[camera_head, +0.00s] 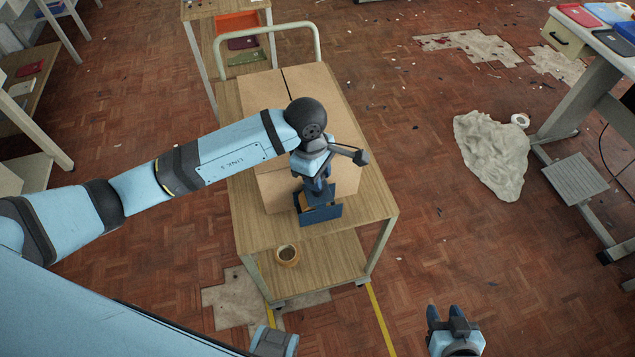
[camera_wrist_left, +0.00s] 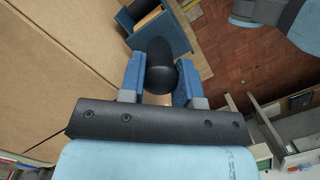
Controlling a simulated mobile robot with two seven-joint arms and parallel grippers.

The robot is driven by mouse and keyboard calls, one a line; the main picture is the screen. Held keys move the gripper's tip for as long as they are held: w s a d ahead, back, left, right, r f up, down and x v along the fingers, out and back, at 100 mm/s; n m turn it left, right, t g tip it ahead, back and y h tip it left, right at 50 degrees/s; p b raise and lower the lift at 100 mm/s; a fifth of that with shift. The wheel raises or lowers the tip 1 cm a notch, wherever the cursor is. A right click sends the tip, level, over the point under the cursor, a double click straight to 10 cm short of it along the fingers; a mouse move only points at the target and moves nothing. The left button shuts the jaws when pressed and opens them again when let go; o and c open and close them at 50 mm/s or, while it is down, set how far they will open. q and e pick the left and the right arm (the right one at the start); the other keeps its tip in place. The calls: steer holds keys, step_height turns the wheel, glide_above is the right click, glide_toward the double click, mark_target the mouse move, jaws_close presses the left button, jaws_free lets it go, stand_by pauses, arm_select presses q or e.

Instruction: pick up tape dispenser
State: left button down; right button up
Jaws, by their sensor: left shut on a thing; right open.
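The tape dispenser (camera_head: 322,215) has a dark blue body with a tan part, and sits at the near edge of the cart top by the cardboard box. In the left wrist view, its black rounded handle (camera_wrist_left: 160,62) is between my fingers, and its blue body (camera_wrist_left: 125,20) shows beyond. My left gripper (camera_head: 316,188) is above the body and shut on the handle; it also shows in the left wrist view (camera_wrist_left: 158,75). The gripper partly hides the dispenser, and I cannot tell whether it touches the cart top. My right gripper (camera_head: 446,313) is open and empty over the floor.
The large cardboard box (camera_head: 340,120) fills most of the wooden cart (camera_head: 262,230). A small brown round thing (camera_head: 287,254) is on its lower shelf. A crumpled cloth (camera_head: 490,150) and a white roll (camera_head: 520,120) lie on the floor. A bench (camera_head: 605,45) stands right.

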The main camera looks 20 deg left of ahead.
arm_select(q)
step_height(320, 180, up, 17)
steer(key=b, duration=0.1)
stand_by(0.3)
steer(key=c, duration=1.4)
jaws_free()
steer(key=shift+c, duration=1.3)
steer(key=shift+f, duration=0.15)
